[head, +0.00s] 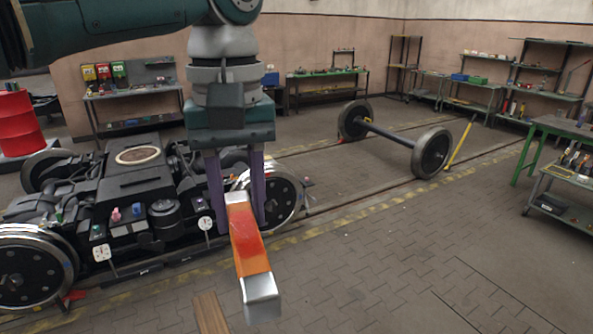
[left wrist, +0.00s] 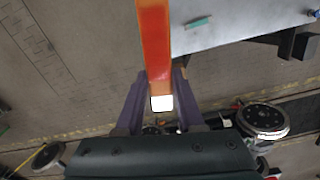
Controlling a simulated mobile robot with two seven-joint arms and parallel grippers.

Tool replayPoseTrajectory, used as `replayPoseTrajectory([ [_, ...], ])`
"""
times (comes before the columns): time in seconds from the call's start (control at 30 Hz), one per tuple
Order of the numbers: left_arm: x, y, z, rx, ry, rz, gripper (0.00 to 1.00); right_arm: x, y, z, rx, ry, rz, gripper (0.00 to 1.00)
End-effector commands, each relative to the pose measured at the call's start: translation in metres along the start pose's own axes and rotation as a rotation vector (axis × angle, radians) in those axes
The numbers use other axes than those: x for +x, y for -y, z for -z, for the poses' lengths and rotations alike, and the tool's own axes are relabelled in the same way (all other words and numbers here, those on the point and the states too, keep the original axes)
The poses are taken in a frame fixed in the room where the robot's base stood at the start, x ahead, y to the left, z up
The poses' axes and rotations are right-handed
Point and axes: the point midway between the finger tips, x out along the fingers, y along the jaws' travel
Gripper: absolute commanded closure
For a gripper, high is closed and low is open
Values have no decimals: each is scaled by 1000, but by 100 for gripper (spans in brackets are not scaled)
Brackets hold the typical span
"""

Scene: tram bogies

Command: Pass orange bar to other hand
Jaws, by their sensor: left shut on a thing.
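The orange bar (head: 247,235) has silver ends and hangs in front of me, its near end toward the bottom of the head view. My left gripper (head: 241,222) comes down from above, with its two purple fingers on either side of the bar near its far end, shut on it. In the left wrist view the bar (left wrist: 155,45) runs up out of the picture from between the fingers (left wrist: 160,100), so its other end is cut off there. My right gripper shows in neither view.
A bogie (head: 130,195) with metal wheels stands at the left. A loose wheelset (head: 393,133) sits on rails behind. A green-framed bench (head: 560,125) is at the right. A wooden piece (head: 210,314) shows below the bar. The paved floor (head: 400,265) at front right is clear.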

Motion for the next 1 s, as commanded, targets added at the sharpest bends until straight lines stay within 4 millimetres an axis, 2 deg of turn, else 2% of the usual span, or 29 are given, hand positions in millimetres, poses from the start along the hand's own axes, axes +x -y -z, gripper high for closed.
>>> replayPoseTrajectory([
  [0.1, 12, 12, 5, -1, 0, -1, 100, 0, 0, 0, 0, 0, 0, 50],
  [0.23, 16, 18, 7, 9, 0, -2, 100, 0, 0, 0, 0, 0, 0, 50],
  [0.47, -2, 18, -7, 113, -4, -4, 100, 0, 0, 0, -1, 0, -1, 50],
  [0.67, -37, 18, -36, 311, -6, -5, 100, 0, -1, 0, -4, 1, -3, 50],
  [0.87, -82, 20, -69, 559, -13, 5, 100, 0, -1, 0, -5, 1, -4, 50],
  [1.0, -118, 18, -98, 759, -14, 3, 100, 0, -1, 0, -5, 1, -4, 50],
])
